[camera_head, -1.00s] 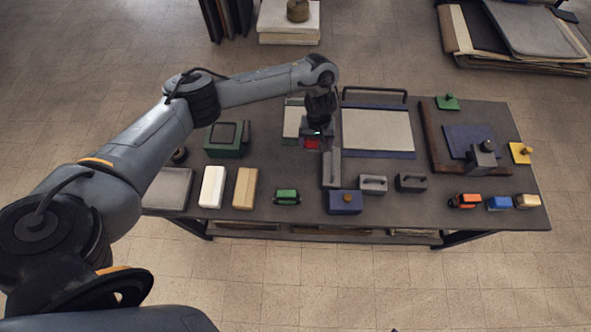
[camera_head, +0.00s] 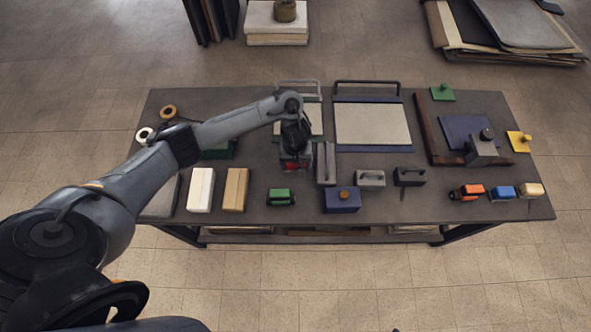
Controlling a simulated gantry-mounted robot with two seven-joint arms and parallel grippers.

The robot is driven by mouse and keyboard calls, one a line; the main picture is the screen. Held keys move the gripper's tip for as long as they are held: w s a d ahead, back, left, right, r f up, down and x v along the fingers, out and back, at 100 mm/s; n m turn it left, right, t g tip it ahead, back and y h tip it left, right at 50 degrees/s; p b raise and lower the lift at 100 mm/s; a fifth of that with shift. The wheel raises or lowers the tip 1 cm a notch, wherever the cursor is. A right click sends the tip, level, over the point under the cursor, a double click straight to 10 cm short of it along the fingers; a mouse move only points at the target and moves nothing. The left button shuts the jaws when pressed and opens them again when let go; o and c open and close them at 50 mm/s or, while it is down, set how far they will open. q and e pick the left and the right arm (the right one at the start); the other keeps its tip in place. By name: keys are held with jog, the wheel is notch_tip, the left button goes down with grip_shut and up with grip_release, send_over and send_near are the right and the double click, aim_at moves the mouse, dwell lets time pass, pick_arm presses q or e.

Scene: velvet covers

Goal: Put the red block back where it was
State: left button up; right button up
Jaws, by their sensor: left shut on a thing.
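The red block (camera_head: 291,167) shows as a small dark red patch at my left gripper (camera_head: 295,162). My left gripper is shut on it and hides most of it. It is left of the upright grey bar-shaped block (camera_head: 326,164), close to it, and in front of a pale panel (camera_head: 315,118) with a handle. Whether the red block touches the table (camera_head: 300,218) cannot be told. My right gripper is not in view.
A green block (camera_head: 281,196) and a blue box (camera_head: 342,199) lie nearer the front edge. White (camera_head: 200,190) and tan (camera_head: 235,189) blocks stand left. Grey handled blocks (camera_head: 370,178) are right. A large pale panel (camera_head: 372,124) lies behind. Bare table shows between the front items.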

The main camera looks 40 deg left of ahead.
pick_arm(q)
notch_tip(320, 180, down, 4)
jog(key=shift+r+b, duration=0.2)
jog(key=shift+b, duration=0.5)
jog(key=shift+f, duration=0.15)
jog(key=o, duration=0.9)
